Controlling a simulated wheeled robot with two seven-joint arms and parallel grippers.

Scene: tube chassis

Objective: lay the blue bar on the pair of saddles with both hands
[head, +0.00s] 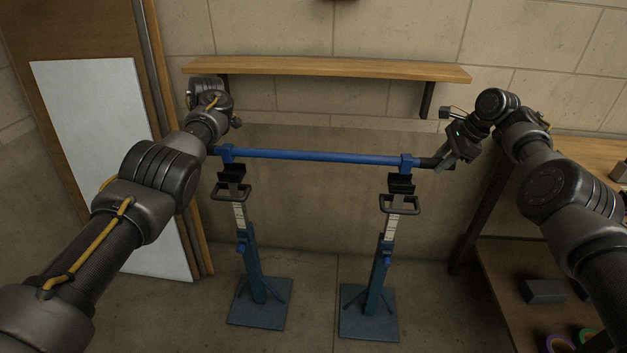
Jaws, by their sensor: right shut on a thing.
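The blue bar (315,156) runs nearly level across the middle of the head view, with a blue collar near each end. The black left saddle (232,172) and right saddle (400,185) sit on two blue stands, each just under a collar. I cannot tell whether the bar touches them or hovers slightly above. My right gripper (442,161) is shut on the bar's dark right end. My left arm reaches to the bar's left end. Its forearm and wrist hide the left gripper and that end of the bar.
The stands have flat base plates (262,306) on the floor. A wooden shelf (330,69) hangs on the wall behind the bar. A white panel (112,160) leans at the left. A wooden bench (585,156) with tape rolls on its lower level stands at the right.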

